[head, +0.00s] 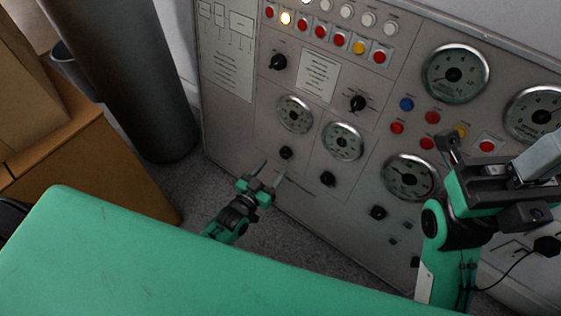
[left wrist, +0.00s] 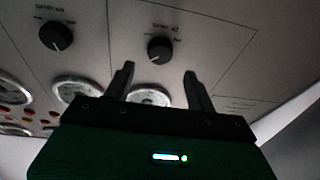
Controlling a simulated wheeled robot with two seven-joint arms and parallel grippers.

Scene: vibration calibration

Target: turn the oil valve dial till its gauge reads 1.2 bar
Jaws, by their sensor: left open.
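The grey panel has three small black dials, each below a gauge: a left dial (head: 286,152), a middle dial (head: 327,179) and a right dial (head: 377,212). Their labels are too small to read, so I cannot tell which is the oil valve. The left gauge (head: 295,114), middle gauge (head: 342,141) and right gauge (head: 410,177) are unreadable. My left gripper (head: 272,169) is open and empty, below the left dial. In the left wrist view a dial (left wrist: 160,50) shows beyond the open fingers (left wrist: 157,70). My right gripper (head: 475,165) is before the panel's right side; its fingers are unclear.
Two black rotary switches (head: 278,62) (head: 358,103), coloured buttons (head: 359,47) and larger gauges (head: 455,74) fill the upper panel. A dark cylinder (head: 135,80) and cardboard box (head: 95,160) stand left.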

